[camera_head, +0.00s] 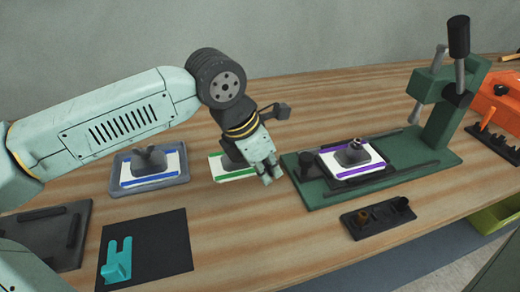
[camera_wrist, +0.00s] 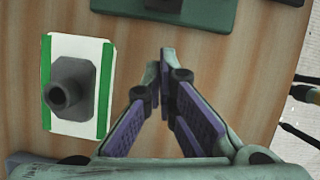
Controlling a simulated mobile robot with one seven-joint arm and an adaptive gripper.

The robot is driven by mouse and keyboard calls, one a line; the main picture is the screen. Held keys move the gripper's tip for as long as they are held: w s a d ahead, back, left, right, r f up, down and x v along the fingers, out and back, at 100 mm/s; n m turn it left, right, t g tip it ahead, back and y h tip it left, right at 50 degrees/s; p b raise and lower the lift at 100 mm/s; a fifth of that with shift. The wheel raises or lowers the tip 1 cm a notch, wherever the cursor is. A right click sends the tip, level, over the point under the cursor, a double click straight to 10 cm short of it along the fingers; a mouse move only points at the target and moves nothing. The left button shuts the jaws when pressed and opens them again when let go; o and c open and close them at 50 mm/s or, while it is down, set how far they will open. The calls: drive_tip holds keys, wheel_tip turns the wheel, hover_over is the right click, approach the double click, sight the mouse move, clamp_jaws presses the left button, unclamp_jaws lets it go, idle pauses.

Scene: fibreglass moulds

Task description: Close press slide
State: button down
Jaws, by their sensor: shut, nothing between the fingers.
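The press (camera_head: 445,150) is a green base with an upright column and a black-handled lever at its right end. On the base, toward its left part, a white plate with purple stripes (camera_head: 372,166) bears a grey mould; it sits out to the left of the column. A dark block (camera_head: 309,166), perhaps the slide's handle, stands at its left. My gripper (camera_head: 270,176) is shut and empty, just left of the press base. In the wrist view my gripper (camera_wrist: 160,65) points toward the green base edge (camera_wrist: 200,14); contact cannot be told.
A green-striped plate with a grey mould (camera_head: 228,169) lies beside my gripper, also left in the wrist view (camera_wrist: 70,128). A blue-striped plate sits in a grey tray (camera_head: 120,183) further left. A black holder (camera_head: 378,228) lies before the press. Orange toolbox (camera_head: 498,103) stands right.

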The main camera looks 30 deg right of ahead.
drive_tip(key=shift+s+d+f+p, duration=0.1)
drive_tip(key=shift+d+f+p, duration=0.15)
drive_tip(key=shift+d, duration=0.5)
drive_tip(key=shift+d+f+p, duration=0.2)
drive_tip(key=shift+d+p, duration=0.15)
drive_tip(key=shift+d, duration=0.45)
drive_tip(key=shift+s+d+f+p, duration=0.1)
drive_tip(key=shift+d+f+p, duration=0.15)
drive_tip(key=shift+d, duration=0.5)
